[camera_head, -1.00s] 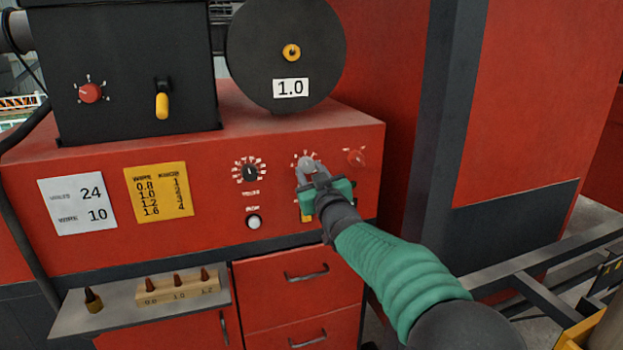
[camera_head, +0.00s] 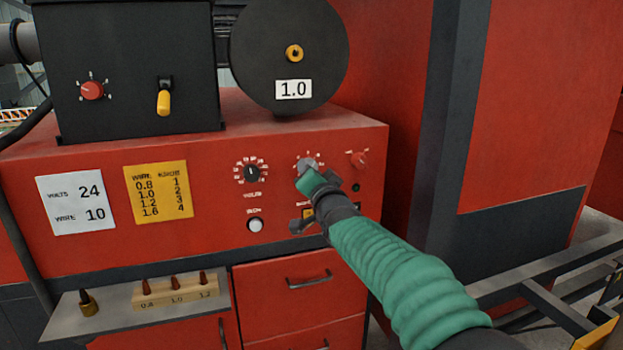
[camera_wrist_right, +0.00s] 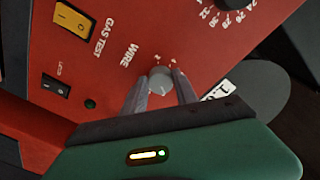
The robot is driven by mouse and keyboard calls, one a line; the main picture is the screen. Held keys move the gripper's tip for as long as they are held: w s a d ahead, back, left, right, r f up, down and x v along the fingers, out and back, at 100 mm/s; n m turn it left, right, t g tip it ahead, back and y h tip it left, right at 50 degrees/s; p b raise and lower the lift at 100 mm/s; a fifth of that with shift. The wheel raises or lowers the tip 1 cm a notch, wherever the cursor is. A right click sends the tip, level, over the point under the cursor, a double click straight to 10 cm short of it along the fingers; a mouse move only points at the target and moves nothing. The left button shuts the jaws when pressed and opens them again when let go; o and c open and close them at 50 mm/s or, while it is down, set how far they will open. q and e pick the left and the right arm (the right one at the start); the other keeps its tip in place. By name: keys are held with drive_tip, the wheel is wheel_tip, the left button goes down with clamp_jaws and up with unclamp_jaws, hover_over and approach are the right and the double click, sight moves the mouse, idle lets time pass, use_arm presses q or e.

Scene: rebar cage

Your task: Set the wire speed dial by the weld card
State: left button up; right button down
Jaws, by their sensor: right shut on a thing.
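The white weld card (camera_head: 76,203) on the red welder's front, at the left, reads volts 24 and wire 10. The grey wire dial (camera_head: 307,163) sits right of the black volts dial (camera_head: 251,172). My right gripper (camera_head: 306,170) is shut on the wire dial, partly covering it. In the right wrist view, the two fingers of the gripper (camera_wrist_right: 160,84) are on either side of the wire dial (camera_wrist_right: 160,76), next to the "WIRE" label. The dial's pointer cannot be made out. My left gripper is not in view.
A small red knob (camera_head: 359,159) is close right of the wire dial. A yellow wire-and-knob chart (camera_head: 157,191) is beside the card. The black feeder (camera_head: 130,60) and the spool marked 1.0 (camera_head: 291,50) stand on top. A yellow gas test switch (camera_wrist_right: 75,20) is near the gripper.

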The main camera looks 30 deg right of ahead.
drive_tip(key=shift+r+m+b, duration=0.25)
drive_tip(key=shift+m+b, duration=0.25)
drive_tip(key=shift+m, duration=1.1)
drive_tip(key=c, duration=1.2)
unclamp_jaws()
drive_tip(key=shift+o, duration=1.3)
drive_tip(key=shift+w+d+f, duration=0.1)
drive_tip(key=shift+w+f, duration=0.1)
drive_tip(key=b+v, duration=1.2)
drive_tip(key=v, duration=0.4)
drive_tip(key=shift+s, duration=0.4)
